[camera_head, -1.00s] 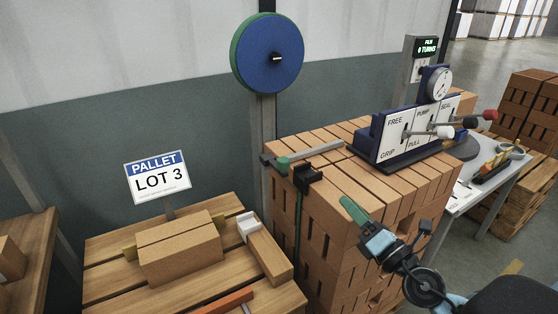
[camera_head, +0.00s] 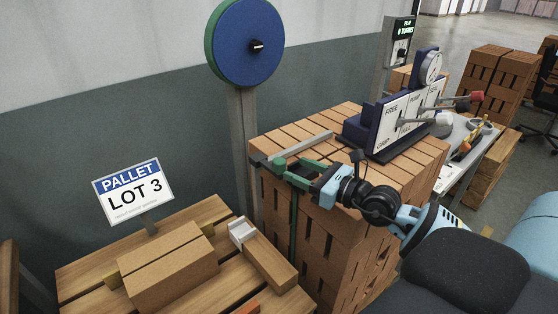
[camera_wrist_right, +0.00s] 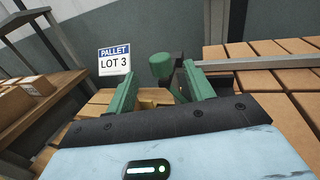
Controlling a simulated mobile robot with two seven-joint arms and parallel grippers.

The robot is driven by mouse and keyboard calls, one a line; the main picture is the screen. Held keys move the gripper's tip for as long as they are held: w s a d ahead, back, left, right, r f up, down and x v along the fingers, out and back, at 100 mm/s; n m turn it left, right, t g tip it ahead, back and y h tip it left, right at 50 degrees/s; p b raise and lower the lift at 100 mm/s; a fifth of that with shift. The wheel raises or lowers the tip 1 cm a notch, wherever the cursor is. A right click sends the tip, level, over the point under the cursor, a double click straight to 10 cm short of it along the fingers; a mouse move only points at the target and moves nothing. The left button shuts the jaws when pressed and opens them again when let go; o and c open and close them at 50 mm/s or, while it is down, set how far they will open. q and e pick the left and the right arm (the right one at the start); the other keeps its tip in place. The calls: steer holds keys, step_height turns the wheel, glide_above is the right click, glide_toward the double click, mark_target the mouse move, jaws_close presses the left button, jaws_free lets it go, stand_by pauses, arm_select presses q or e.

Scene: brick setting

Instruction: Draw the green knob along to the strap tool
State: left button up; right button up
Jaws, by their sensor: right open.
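The green knob (camera_head: 280,163) is at the left end of a grey bar on top of the brick stack. My right gripper (camera_head: 287,169) is open at the knob, its green fingers pointing left. In the right wrist view the knob (camera_wrist_right: 160,65) appears between the two fingertips (camera_wrist_right: 163,70), with gaps on both sides; I cannot tell how deep it sits between them. The blue machine with FREE, GRIP, PUMP and PULL labels, seemingly the strap tool (camera_head: 386,130), stands on the stack to the right. My left gripper is out of view.
A grey bar (camera_head: 306,143) runs along the stack top towards the machine. A green strap (camera_head: 293,220) hangs down the stack's side. A blue reel (camera_head: 247,45) stands behind on a post. The LOT 3 sign (camera_head: 134,190) and a brick (camera_head: 168,268) are at lower left.

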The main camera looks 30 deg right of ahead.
mark_target(285, 164)
steer(key=shift+x, duration=3.4)
steer(key=shift+c, duration=0.4)
jaws_close()
